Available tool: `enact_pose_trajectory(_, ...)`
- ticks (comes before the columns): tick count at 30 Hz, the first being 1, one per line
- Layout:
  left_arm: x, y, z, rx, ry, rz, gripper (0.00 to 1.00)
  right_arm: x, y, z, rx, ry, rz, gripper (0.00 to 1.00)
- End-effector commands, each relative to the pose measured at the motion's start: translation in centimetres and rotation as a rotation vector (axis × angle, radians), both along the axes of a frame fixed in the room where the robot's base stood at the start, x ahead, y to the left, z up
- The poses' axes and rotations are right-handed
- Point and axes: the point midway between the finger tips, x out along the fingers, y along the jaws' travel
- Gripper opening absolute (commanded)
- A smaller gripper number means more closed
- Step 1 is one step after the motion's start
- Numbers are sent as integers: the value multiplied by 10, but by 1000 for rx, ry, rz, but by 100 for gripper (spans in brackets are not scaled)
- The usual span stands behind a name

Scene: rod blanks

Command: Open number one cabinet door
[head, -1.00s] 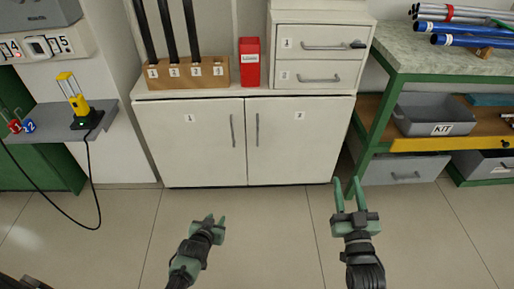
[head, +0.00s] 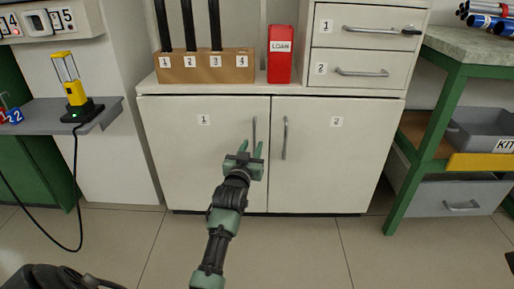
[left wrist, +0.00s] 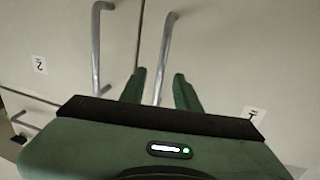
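The number one cabinet door (head: 185,165) is the white left door under the counter, marked "1", and it is closed. Its upright metal handle (head: 254,128) is near its right edge. My left gripper (head: 251,149) is open in front of the handle's lower part, pointing at the door. In the left wrist view the doors appear turned over, with the "1" label (left wrist: 253,114) at right. There the number one handle (left wrist: 165,50) runs down toward the gap between the open left fingers (left wrist: 162,88). I cannot tell whether they touch it. My right gripper is out of view.
The number two door (head: 335,170) is closed, its handle (head: 285,138) close beside the first. Above stand a rod holder (head: 205,66), a red LOAN box (head: 281,55) and two closed drawers (head: 365,48). A green-framed bench (head: 425,145) is at right. Floor in front is clear.

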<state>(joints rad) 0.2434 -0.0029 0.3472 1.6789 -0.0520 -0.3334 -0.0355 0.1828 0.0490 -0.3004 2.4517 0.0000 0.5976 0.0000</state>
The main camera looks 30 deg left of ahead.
Motion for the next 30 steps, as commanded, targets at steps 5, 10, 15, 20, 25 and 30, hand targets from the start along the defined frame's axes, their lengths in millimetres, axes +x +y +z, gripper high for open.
enact_pose_trajectory(5,25,9,-4,0,0,0,32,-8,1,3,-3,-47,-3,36)
enact_pose_trajectory(10,35,13,-2,0,1,0,32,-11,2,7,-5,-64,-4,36)
enact_pose_trajectory(15,36,13,-1,-1,2,0,32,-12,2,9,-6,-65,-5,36)
enact_pose_trajectory(20,36,13,-1,-1,2,0,13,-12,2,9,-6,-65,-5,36)
enact_pose_trajectory(25,36,13,-1,-1,2,0,0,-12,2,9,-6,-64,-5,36)
enact_pose_trajectory(30,36,13,-1,-1,2,0,0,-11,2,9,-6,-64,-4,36)
